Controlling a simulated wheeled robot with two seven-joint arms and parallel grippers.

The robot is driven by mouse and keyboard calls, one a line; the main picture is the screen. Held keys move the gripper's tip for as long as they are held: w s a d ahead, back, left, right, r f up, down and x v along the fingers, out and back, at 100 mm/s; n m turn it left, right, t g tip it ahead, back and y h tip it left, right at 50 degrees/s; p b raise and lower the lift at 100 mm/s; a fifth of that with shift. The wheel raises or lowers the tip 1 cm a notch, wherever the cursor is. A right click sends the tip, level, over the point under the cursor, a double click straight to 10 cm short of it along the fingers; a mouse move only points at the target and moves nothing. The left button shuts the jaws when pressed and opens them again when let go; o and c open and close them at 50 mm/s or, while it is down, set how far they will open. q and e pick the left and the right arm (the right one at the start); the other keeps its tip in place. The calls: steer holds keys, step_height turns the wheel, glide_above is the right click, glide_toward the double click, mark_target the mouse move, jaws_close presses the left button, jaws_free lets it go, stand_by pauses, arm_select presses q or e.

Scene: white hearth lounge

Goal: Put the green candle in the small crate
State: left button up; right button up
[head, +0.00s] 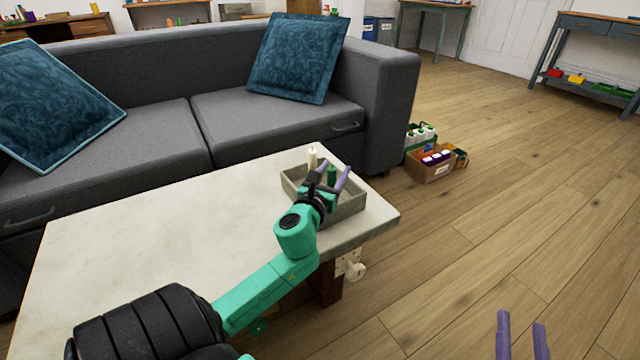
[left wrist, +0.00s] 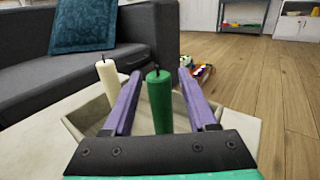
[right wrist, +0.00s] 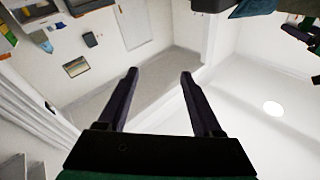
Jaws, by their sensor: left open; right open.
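The green candle (head: 332,174) stands upright and appears to be inside the small grey crate (head: 350,206) at the right end of the table. Its lower part is hidden by my gripper. My left gripper (head: 330,174) is open over the crate. In the left wrist view the green candle (left wrist: 160,103) is between its purple fingers (left wrist: 158,74), with visible gaps at both sides. A cream candle (head: 312,158) also stands in the crate, left of the green one. My right gripper (head: 521,317) is open and empty, over the floor at the lower right.
The pale tabletop (head: 160,235) is clear left of the crate. A grey sofa (head: 150,125) with blue cushions (head: 298,58) stands behind the table. Crates with bottles and purple items (head: 432,164) are on the floor beyond the table. The wooden floor (head: 510,190) is open at the right.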

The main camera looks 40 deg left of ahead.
mark_target(330, 177)
arm_select(q)
steer(key=v, duration=0.4)
steer(key=shift+s+d+p, duration=0.1)
steer(key=shift+s+p, duration=0.25)
steer(key=v, duration=0.4)
steer(key=shift+s+d, duration=0.25)
steer(key=shift+s, duration=0.25)
steer(key=shift+s+d, duration=0.1)
steer(key=shift+s, duration=0.2)
arm_select(e)
steer(key=s+f+g, duration=0.2)
steer(key=s+f, duration=0.1)
steer(key=f, duration=0.5)
steer(key=shift+s+a+f+g+h, duration=0.3)
steer(key=shift+a+g, duration=0.05)
steer(key=shift+g, duration=0.05)
